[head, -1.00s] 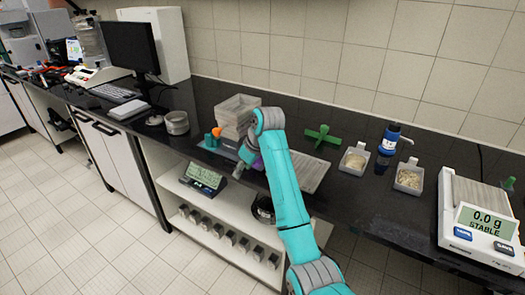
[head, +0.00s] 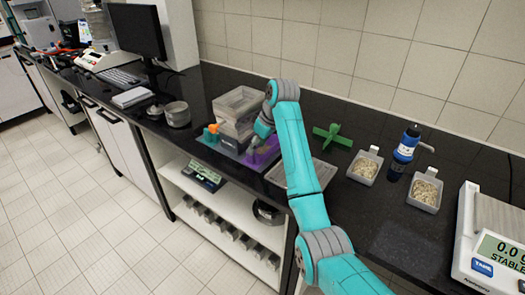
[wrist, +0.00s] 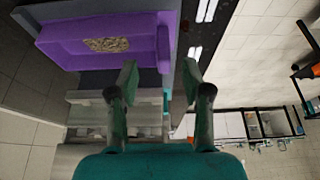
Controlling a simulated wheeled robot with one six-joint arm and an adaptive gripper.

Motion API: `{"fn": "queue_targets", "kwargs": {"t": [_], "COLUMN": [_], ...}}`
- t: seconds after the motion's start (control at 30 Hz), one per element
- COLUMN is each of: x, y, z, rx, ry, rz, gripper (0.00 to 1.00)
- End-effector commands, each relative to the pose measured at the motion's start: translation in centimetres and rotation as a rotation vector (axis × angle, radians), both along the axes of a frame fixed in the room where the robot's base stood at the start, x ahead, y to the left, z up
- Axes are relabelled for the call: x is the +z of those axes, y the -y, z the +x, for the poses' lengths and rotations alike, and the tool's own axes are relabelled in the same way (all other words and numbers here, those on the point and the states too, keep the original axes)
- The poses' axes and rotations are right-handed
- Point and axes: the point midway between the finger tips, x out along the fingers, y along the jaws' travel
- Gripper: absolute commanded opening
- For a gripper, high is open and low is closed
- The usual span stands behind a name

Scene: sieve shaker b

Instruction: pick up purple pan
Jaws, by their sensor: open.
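The purple pan (head: 262,152) sits on the counter just right of the stacked grey trays in the head view, partly hidden by my arm. In the wrist view the purple pan (wrist: 100,52) is large at the upper left, with a patch of pale grains inside it. My gripper (wrist: 158,82) is open and empty, its two fingers apart. The left fingertip is close to the lower right corner of the pan in the wrist view; I cannot tell whether they touch.
Stacked clear-grey trays (head: 238,105) stand close behind the pan. A flat grey tray (head: 310,172) lies to its right. A green cross-shaped object (head: 332,136), grain-filled trays (head: 365,166), a blue bottle (head: 404,150) and a balance (head: 497,240) stand further right.

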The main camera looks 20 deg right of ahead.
Motion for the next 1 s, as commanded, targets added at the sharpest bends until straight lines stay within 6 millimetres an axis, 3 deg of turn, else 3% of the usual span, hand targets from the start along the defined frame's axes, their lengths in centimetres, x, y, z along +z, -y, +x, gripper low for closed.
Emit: {"fn": "queue_targets", "kwargs": {"t": [0.23,0.53,0.87,1.0], "x": [-1.6,-5.1,-5.7,-5.7], "y": [-0.5,-1.5,-1.7,-1.7], "z": [0.5,1.7,1.9,1.9], "rx": [0.001,0.000,-0.001,0.000], "ry": [-0.001,-0.002,0.002,0.001], "rz": [-0.001,-0.001,-0.001,0.000], "gripper": [0.49,0.49,0.49,0.16]}}
